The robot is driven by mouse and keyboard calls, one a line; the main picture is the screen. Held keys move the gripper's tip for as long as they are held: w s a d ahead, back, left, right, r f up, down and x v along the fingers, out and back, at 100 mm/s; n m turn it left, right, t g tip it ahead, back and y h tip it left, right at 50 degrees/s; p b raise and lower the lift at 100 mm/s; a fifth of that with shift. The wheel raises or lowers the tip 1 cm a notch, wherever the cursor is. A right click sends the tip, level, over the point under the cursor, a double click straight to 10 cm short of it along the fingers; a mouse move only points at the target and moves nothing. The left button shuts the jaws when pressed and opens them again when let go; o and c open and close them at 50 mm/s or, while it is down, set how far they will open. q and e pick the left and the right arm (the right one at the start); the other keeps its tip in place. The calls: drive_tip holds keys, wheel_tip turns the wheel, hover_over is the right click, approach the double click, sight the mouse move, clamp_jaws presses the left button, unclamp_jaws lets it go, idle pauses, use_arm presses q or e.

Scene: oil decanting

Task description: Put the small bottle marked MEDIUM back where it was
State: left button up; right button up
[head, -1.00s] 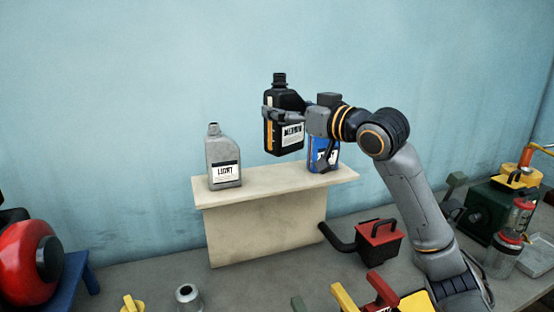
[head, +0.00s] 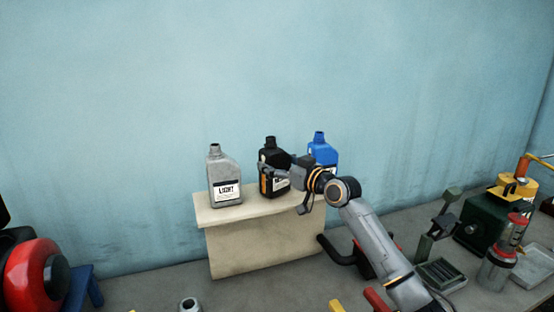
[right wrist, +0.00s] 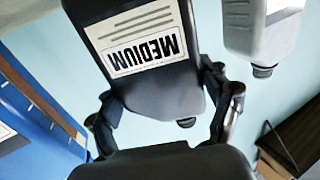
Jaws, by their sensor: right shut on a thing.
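The black bottle marked MEDIUM (head: 270,154) is upright at the shelf, between the other two bottles. Its base is at about the level of the shelf top; I cannot tell whether it touches. My right gripper (head: 270,173) is shut around its body from the right. In the right wrist view the MEDIUM label (right wrist: 140,45) shows upside down, with a finger on each side of the bottle. The grey bottle marked LIGHT (head: 224,172) stands left of it on the pale shelf (head: 245,240). The blue bottle (head: 322,150) stands to its right, partly hidden by my gripper. My left gripper is not in view.
A red round machine (head: 30,275) stands at the lower left. A red box with a dark pipe (head: 345,257) is partly behind my right arm. A green and yellow machine (head: 487,220) and a red-topped canister (head: 500,260) stand at the right.

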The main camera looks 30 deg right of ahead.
drive_tip(key=shift+s+d, duration=0.1)
drive_tip(key=o, duration=1.5)
drive_tip(key=shift+f, duration=0.1)
drive_tip(key=shift+o, duration=0.2)
drive_tip(key=shift+s+f+b, duration=0.1)
drive_tip(key=shift+s+b, duration=0.25)
drive_tip(key=shift+s, duration=0.2)
drive_tip(key=s+d+b, duration=0.1)
drive_tip(key=s+b, duration=0.3)
drive_tip(key=s, duration=0.6)
drive_tip(key=shift+s+d, duration=0.3)
drive_tip(key=shift+s, duration=0.1)
